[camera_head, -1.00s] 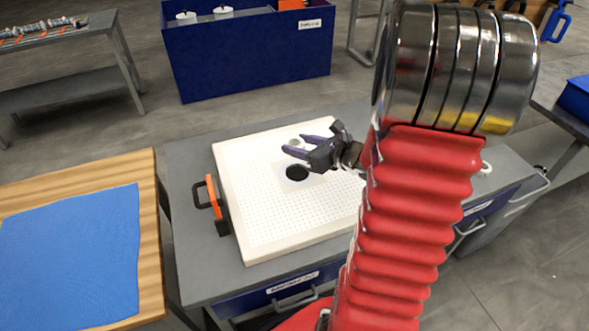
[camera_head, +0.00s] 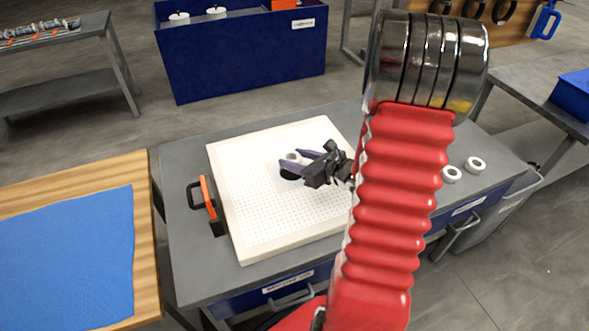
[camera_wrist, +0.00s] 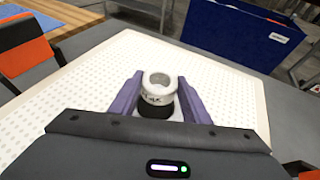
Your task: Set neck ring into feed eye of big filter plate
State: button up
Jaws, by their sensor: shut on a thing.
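The big filter plate (camera_head: 250,215) is a white, dimpled slab lying flat on the grey bench. Its feed eye (camera_head: 289,174) is a dark round hole, partly hidden by my gripper. My gripper (camera_head: 290,161) has purple fingers and is shut on the white neck ring (camera_head: 293,157). In the wrist view the neck ring (camera_wrist: 158,88) sits between the two fingertips (camera_wrist: 159,82), with dark markings on its side. The black of the feed eye (camera_wrist: 155,108) shows just below the ring, on the near side. The ring looks raised above the plate; the exact gap cannot be told.
Two spare white rings (camera_head: 463,169) lie on the bench at the right. An orange-and-black handle (camera_head: 208,204) stands at the plate's left edge. A wooden table with a blue cloth (camera_head: 65,255) is at the left, and a blue bin (camera_head: 240,55) stands behind.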

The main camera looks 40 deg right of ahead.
jog(key=shift+f, duration=0.1)
jog(key=shift+f, duration=2)
jog(key=o, duration=1)
jog(key=v, duration=1.2)
